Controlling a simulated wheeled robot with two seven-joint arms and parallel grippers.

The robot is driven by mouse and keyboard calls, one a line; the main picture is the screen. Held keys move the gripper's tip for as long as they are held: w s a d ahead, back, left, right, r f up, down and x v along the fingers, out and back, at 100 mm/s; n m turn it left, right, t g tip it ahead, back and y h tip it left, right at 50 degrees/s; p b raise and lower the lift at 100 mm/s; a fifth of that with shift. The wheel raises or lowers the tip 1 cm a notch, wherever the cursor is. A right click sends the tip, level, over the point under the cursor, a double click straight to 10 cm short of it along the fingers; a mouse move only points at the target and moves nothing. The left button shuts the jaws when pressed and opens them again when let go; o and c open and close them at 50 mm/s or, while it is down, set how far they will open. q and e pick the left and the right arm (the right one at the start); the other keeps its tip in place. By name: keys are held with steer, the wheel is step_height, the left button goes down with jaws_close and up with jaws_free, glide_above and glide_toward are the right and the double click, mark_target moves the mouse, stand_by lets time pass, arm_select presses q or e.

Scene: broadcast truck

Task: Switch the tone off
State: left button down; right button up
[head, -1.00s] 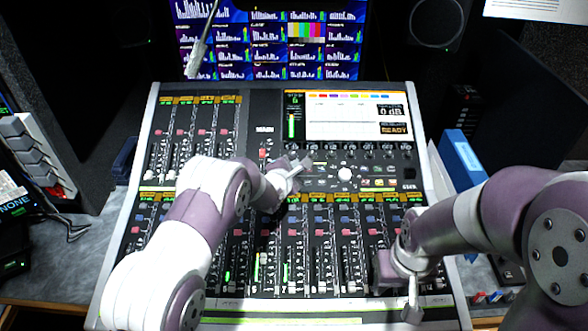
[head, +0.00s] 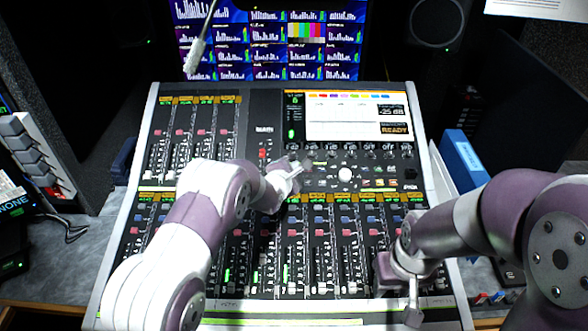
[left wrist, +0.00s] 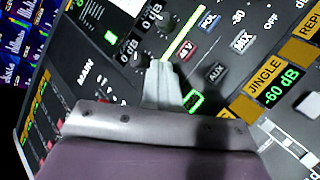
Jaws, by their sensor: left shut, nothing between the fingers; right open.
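The mixing console (head: 264,100) fills the middle of the head view. Its screen (head: 340,117) reads -25 dB above READY, with a short green meter at its left. My left gripper (head: 300,168) is shut and empty at the button and knob panel below the screen. In the left wrist view its fingertips (left wrist: 162,72) are close to a red-lit button (left wrist: 187,50) and a green-lit button (left wrist: 194,101); I cannot tell whether they touch. No label reading "tone" is legible. My right gripper (head: 398,288) is open over the lower right faders.
Rows of faders cover the console's front. A gooseneck microphone (head: 196,58) hangs at the upper left, before the monitor wall (head: 268,45). A blue binder (head: 462,158) stands at the right edge.

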arm_select(q)
steer(key=shift+r, duration=0.15)
steer(key=shift+s+r+p, duration=0.35)
steer(key=shift+r+p, duration=0.2)
steer(key=shift+r, duration=0.05)
steer(key=r+p, duration=0.1)
steer(key=s+r+p, duration=0.1)
steer(key=r, duration=0.1)
steer(key=s+r+p, duration=0.1)
steer(key=shift+r+p, duration=0.3)
stand_by(0.6)
